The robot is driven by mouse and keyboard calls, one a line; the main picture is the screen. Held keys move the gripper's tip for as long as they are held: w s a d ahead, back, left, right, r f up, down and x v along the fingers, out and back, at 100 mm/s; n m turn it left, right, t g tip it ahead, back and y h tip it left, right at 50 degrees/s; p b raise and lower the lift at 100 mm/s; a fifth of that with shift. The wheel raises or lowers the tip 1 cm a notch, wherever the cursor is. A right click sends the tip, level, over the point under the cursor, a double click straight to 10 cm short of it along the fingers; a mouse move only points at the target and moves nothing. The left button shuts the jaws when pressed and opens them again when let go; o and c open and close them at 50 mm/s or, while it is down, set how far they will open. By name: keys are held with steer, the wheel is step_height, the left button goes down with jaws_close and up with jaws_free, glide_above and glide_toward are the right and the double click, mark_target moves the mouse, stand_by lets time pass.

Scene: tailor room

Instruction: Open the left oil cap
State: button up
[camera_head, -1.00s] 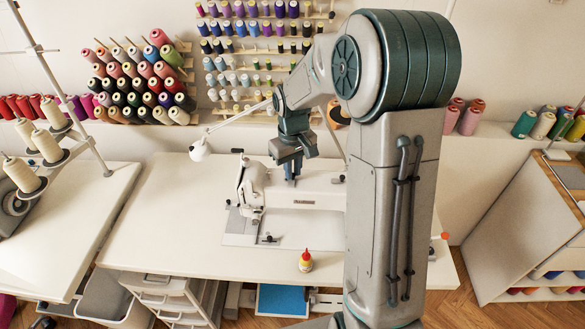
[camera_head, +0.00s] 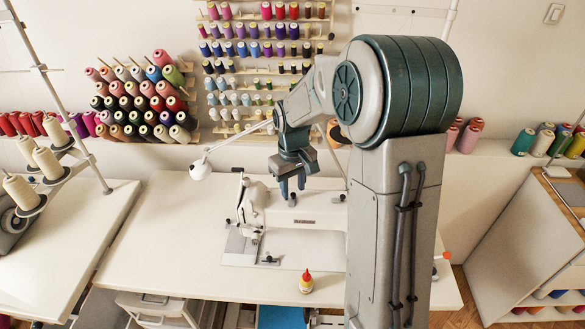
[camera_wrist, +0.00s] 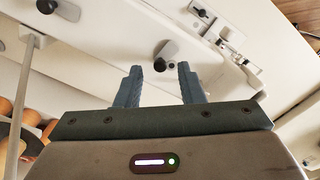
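The white sewing machine (camera_head: 315,212) stands on the table. A small black cap (camera_head: 292,200) sits on top of its arm, just below my gripper (camera_head: 292,190). A second black cap (camera_head: 341,198) is farther right. The wrist view is turned around: the nearer cap (camera_wrist: 165,50) is ahead of and roughly between my fingertips, and the other (camera_wrist: 46,6) is at the upper left. My gripper (camera_wrist: 159,74) is open and empty, with a clear gap between its blue-grey fingers. It appears apart from the cap; the exact height gap is hard to tell.
A white lamp (camera_head: 201,169) reaches over the table left of the machine. A small yellow bottle with a red tip (camera_head: 306,284) stands in front. Thread spool racks (camera_head: 140,100) hang behind. A pale pole (camera_wrist: 26,90) stands beside my gripper in the wrist view.

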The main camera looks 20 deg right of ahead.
mark_target(293, 194)
step_height(293, 194, up, 13)
steer(key=b, duration=0.1)
stand_by(0.4)
steer(key=s+f+m+t, duration=0.1)
steer(key=s, duration=1)
steer(key=s+f+m+t, duration=0.2)
steer(key=s, duration=0.9)
steer(key=shift+a+f+m, duration=0.15)
steer(key=shift+f+m, duration=0.15)
